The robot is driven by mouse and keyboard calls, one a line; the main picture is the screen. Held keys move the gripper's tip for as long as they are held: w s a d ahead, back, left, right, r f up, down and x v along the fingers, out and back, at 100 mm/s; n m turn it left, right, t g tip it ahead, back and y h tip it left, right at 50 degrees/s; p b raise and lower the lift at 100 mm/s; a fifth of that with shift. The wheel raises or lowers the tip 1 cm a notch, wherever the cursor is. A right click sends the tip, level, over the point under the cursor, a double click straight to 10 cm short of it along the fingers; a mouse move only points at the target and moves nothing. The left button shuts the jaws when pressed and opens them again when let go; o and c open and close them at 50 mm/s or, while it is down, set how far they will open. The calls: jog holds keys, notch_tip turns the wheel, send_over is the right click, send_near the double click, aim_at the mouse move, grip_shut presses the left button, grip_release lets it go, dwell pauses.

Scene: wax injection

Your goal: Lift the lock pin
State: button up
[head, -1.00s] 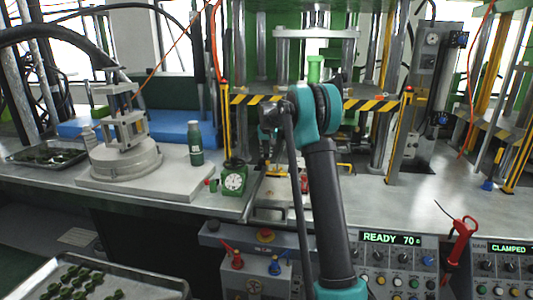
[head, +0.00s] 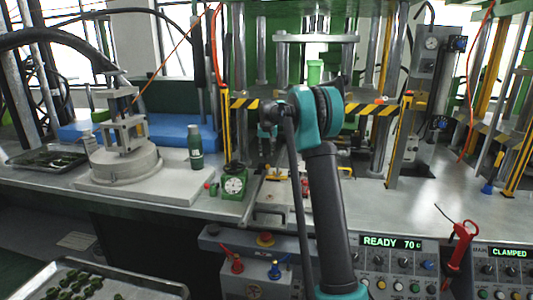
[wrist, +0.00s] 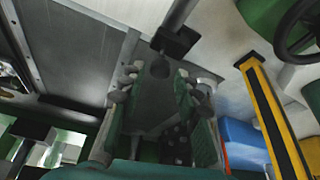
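My gripper (wrist: 161,92) is open in the wrist view, its two green-padded fingers well apart. A small dark round knob (wrist: 160,68) on a grey rod and black block shows between the fingertips. It may be the lock pin, but I cannot tell for sure; no contact with the fingers is visible. In the head view my gripper (head: 268,142) is partly hidden behind my arm, above the bench.
A yellow-black striped bar (head: 372,109) crosses the press behind my arm. A green dial gauge (head: 234,184) stands left of the mould, and a green bottle (head: 195,145) farther left. The control panel (head: 392,268) is in front.

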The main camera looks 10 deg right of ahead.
jog(key=shift+o, duration=0.6)
jog(key=shift+f, duration=0.1)
jog(key=v, duration=1.2)
